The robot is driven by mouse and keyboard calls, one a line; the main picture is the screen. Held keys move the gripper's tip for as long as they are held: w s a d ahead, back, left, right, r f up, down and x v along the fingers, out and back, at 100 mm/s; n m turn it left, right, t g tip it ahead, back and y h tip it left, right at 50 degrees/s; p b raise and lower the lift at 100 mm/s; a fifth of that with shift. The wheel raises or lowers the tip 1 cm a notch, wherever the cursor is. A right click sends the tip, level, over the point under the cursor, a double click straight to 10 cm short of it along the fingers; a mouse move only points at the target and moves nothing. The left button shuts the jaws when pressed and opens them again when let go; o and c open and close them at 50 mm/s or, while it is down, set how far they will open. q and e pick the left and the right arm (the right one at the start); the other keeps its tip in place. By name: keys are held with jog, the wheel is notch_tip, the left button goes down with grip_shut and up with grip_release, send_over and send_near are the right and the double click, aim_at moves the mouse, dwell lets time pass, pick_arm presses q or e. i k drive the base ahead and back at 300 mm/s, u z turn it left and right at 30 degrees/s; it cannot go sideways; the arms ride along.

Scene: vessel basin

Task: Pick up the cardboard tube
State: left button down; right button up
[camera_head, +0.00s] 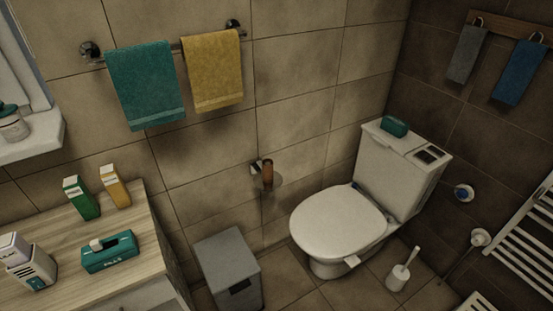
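A brown cardboard tube (267,173) is at the wall holder (256,168), between the grey bin and the toilet. It stands roughly upright and looks bare, with no paper on it. Whether it sits on the holder's rod or just in front of it is too small to tell. Neither of my grippers shows in the head view.
A white toilet (340,222) with its lid down stands right of the tube. A grey bin (228,268) stands below left. A wooden-topped cabinet (70,245) with several boxes fills the lower left. A toilet brush (402,270) stands on the floor.

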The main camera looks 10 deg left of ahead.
aim_at(267, 171)
jog(key=u, duration=0.1)
jog(key=i, duration=1)
jog(key=u, duration=1.95)
